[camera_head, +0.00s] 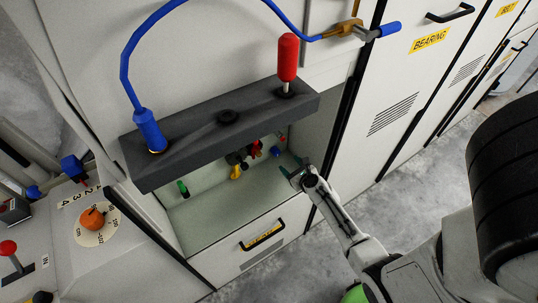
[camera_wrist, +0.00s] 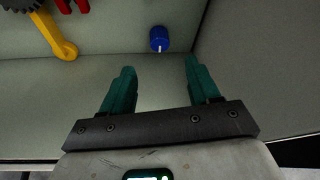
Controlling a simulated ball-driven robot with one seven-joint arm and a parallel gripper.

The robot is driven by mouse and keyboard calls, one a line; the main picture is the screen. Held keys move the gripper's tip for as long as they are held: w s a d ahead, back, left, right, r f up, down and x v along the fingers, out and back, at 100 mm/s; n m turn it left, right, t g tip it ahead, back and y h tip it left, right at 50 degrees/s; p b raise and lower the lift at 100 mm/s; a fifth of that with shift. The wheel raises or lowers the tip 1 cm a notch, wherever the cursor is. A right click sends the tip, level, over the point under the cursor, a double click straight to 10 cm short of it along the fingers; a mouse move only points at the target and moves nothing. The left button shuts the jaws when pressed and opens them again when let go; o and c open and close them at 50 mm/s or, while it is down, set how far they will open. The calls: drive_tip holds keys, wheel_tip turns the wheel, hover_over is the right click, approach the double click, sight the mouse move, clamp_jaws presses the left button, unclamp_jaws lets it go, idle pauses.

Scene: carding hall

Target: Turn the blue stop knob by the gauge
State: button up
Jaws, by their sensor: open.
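The blue knob (camera_wrist: 158,38) is small and round, on the pale back wall of a recess, with a white mark on its lower side. In the head view the blue knob (camera_head: 275,152) sits at the recess's right end. My gripper (camera_wrist: 160,75) is open and empty; its two green fingers point toward the wall, and the knob appears between and beyond their tips, apart from them. In the head view my gripper (camera_head: 292,167) is at the recess's right edge. I cannot make out a gauge.
A yellow lever (camera_wrist: 58,40) and a red part (camera_wrist: 70,5) are left of the knob. A dark beam (camera_head: 215,125) with a red handle (camera_head: 288,58) and a blue hose fitting (camera_head: 148,130) overhangs the recess. The recess floor (camera_head: 215,215) is largely clear.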

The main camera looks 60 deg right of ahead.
sight(277, 153)
drive_tip(key=b+x, duration=0.6)
drive_tip(key=x, duration=0.3)
drive_tip(key=shift+f, duration=0.15)
drive_tip(key=shift+b+x, duration=0.55)
drive_tip(key=shift+x, duration=0.2)
drive_tip(key=shift+w, duration=0.1)
drive_tip(key=c, duration=1)
